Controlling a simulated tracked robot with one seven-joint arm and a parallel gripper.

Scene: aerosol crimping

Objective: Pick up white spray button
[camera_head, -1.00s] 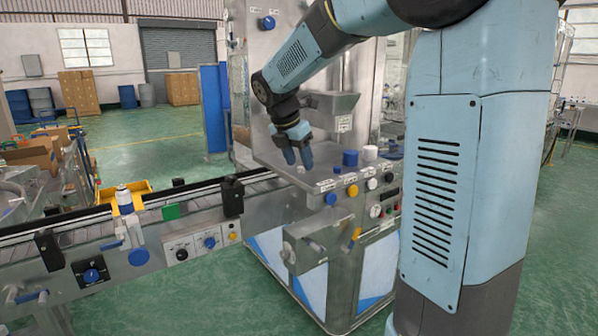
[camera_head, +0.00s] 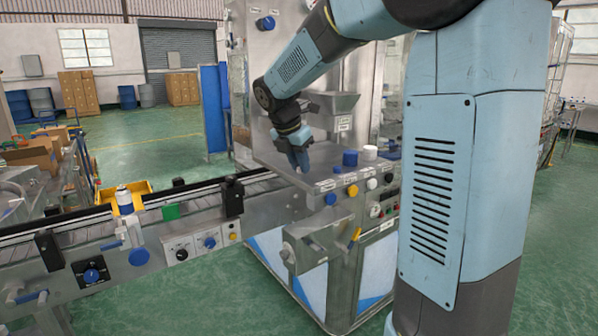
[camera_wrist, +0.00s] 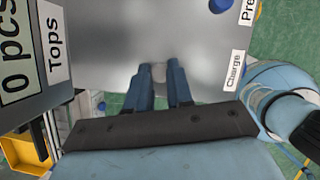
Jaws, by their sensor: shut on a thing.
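My gripper (camera_head: 301,166) is low over the steel top of the crimping machine, pointing down. In the wrist view its two blue fingers (camera_wrist: 160,78) are close together. They are shut on a small pale thing between their tips, which I take to be the white spray button (camera_wrist: 159,72). Only a little of it shows, and the fingers hide it in the head view. I cannot tell whether it still touches the surface.
A blue round part (camera_head: 350,158) and a white round part (camera_head: 370,152) stand right of my gripper on the machine top. A metal chute (camera_head: 335,102) is behind. A conveyor (camera_head: 75,229) with a white-topped can (camera_head: 123,197) runs left.

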